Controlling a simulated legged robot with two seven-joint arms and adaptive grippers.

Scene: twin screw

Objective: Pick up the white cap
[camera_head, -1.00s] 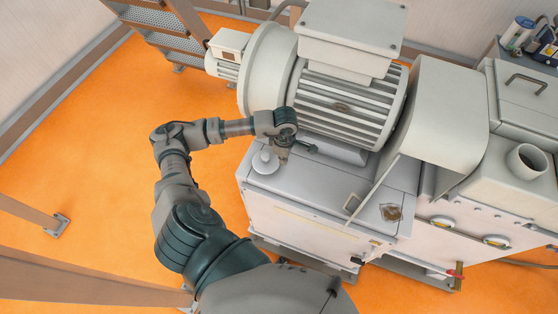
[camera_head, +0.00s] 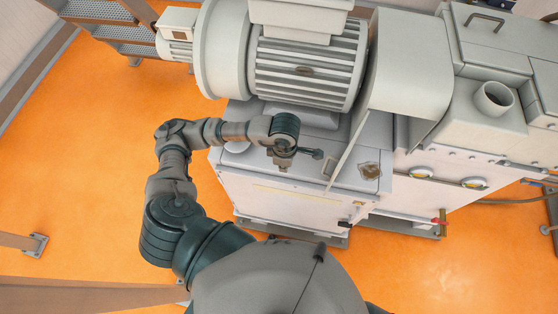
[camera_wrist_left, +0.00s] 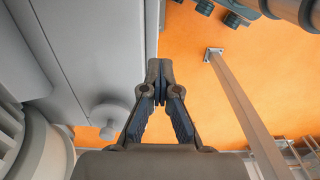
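The white cap (camera_head: 238,147) is a pale round piece on the left end of the grey machine base top, partly hidden by my left forearm in the head view. In the left wrist view, the cap (camera_wrist_left: 108,117) shows low and left of the fingers, with a small knob. My left gripper (camera_head: 318,154) is over the base top, right of the cap, its dark fingers pointing right. In the left wrist view the gripper (camera_wrist_left: 160,72) has its fingertips together with nothing seen between them. The cap is apart from the gripper. My right gripper is out of view.
A large ribbed motor (camera_head: 305,75) stands just behind my left forearm. A pale guard panel (camera_head: 408,65) rises right of the gripper. A round open pipe (camera_head: 494,98) is farther right. Orange floor (camera_head: 90,150) is open at the left, with a post (camera_wrist_left: 240,110).

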